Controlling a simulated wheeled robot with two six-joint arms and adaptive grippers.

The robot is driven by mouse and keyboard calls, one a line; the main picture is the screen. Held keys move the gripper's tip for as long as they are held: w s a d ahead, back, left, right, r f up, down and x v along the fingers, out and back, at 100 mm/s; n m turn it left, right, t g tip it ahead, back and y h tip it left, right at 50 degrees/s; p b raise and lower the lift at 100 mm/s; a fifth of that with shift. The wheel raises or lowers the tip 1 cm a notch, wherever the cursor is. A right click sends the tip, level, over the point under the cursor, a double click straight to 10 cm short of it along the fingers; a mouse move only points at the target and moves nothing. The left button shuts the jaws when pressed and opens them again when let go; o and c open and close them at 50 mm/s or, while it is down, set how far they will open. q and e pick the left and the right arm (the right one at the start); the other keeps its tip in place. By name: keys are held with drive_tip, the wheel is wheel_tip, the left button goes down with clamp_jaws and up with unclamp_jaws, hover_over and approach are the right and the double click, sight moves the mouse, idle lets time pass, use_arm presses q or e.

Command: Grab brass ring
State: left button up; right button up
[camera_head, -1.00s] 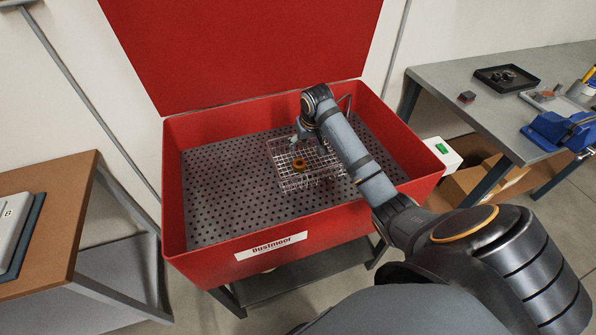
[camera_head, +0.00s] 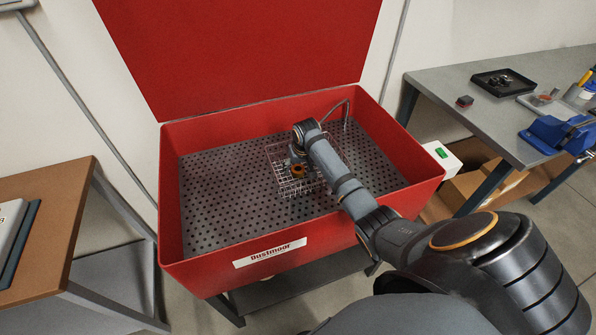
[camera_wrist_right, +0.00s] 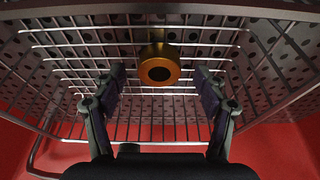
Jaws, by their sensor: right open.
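The brass ring (camera_head: 298,171) is a small golden ring inside the wire basket (camera_head: 292,188), which stands in the red parts washer. In the right wrist view the ring (camera_wrist_right: 159,66) lies ahead of my right gripper (camera_wrist_right: 158,92), centred between its fingers and a little beyond the tips. The right gripper is open and empty, with its two fingers apart inside the basket (camera_wrist_right: 150,122). In the head view the gripper (camera_head: 297,160) is just above the ring, and the wrist hides part of it. My left gripper is not in view.
The red washer (camera_head: 215,273) has high walls, a perforated floor (camera_head: 225,208) and a raised lid (camera_head: 240,50). A bent metal spout (camera_head: 345,112) rises at its back right. A brown-topped table (camera_head: 60,215) stands left; a grey bench (camera_head: 480,115) with a blue vise (camera_head: 560,133) stands right.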

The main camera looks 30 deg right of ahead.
drive_tip(key=shift+w+f, duration=0.2)
drive_tip(key=shift+f, duration=0.4)
drive_tip(key=shift+c, duration=0.2)
drive_tip(key=shift+r, duration=0.1)
clamp_jaws()
wheel_tip(320, 180, up, 3)
drive_tip(key=shift+w+d+r, duration=0.1)
drive_tip(key=s+r, duration=1)
drive_tip(key=s, duration=0.4)
drive_tip(key=shift+s+a+p, duration=0.15)
drive_tip(key=shift+a+p, duration=0.05)
drive_tip(key=shift+p, duration=0.15)
